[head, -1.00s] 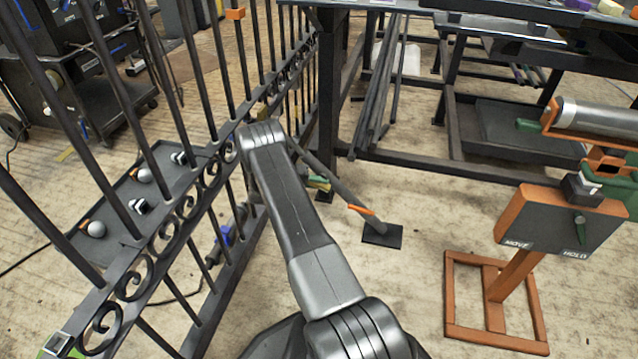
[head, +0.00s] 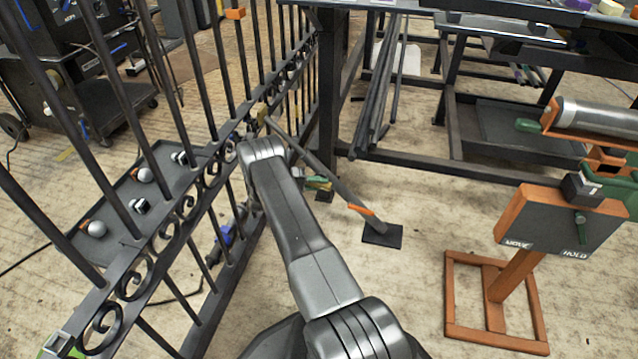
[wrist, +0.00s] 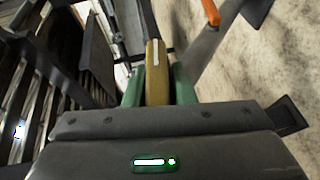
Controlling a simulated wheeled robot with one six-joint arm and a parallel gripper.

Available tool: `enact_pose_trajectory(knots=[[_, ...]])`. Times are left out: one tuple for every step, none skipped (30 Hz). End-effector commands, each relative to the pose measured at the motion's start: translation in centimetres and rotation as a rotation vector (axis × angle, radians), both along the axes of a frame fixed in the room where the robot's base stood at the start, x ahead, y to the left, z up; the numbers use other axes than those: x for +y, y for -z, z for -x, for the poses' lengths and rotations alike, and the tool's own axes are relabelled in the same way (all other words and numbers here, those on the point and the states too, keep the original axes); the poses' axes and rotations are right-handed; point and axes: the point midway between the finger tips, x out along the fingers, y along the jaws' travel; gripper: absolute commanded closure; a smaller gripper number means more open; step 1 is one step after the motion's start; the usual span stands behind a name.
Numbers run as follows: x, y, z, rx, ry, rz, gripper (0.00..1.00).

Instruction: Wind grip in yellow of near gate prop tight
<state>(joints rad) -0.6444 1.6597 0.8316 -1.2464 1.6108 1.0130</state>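The near gate prop (head: 325,172) is a dark slanted bar with an orange band, running from beside the gate (head: 215,150) down to a black floor plate (head: 382,236). In the wrist view, the yellow grip (wrist: 156,75), with a pale stripe on it, stands between the two green fingers of my gripper (wrist: 158,88). The fingers lie close along both its sides and appear shut on it. In the head view, my arm hides most of my gripper; a little green (head: 318,181) shows right of the arm. The grip's far end cannot be made out.
A dark metal bench frame (head: 400,165) stands behind the prop. An orange stand with a dark panel marked MOVE and HOLD (head: 560,222) is at the right. A low tray with balls (head: 120,200) lies beyond the gate. Bare floor lies between plate and stand.

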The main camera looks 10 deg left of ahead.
Motion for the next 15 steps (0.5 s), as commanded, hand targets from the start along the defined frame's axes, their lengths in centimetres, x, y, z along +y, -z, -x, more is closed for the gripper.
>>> enact_pose_trajectory(knots=[[0.0,0.1,0.05,0.002,-0.001,0.001,0.66],[0.01,0.08,0.02,0.001,-0.001,0.0,0.6],[0.02,0.04,-0.02,0.0,-0.002,0.0,0.6],[0.03,0.02,-0.03,0.0,-0.002,0.0,0.6],[0.04,-0.01,-0.06,-0.001,-0.002,0.0,0.6],[0.04,-0.04,-0.08,-0.001,-0.003,0.0,0.6],[0.05,-0.05,-0.1,-0.002,-0.003,-0.001,0.6],[0.05,-0.07,-0.11,-0.002,-0.003,-0.001,0.6],[0.05,-0.08,-0.12,-0.003,-0.002,-0.001,0.6],[0.07,-0.1,-0.14,-0.003,-0.004,-0.002,0.6],[0.07,-0.12,-0.15,-0.003,-0.003,-0.004,0.6],[0.07,-0.15,-0.17,-0.003,-0.004,-0.011,0.6],[0.06,-0.18,-0.19,-0.004,-0.003,-0.018,0.6],[0.06,-0.23,-0.21,-0.004,-0.004,-0.028,0.6],[0.06,-0.28,-0.23,-0.004,-0.004,-0.045,0.6]])
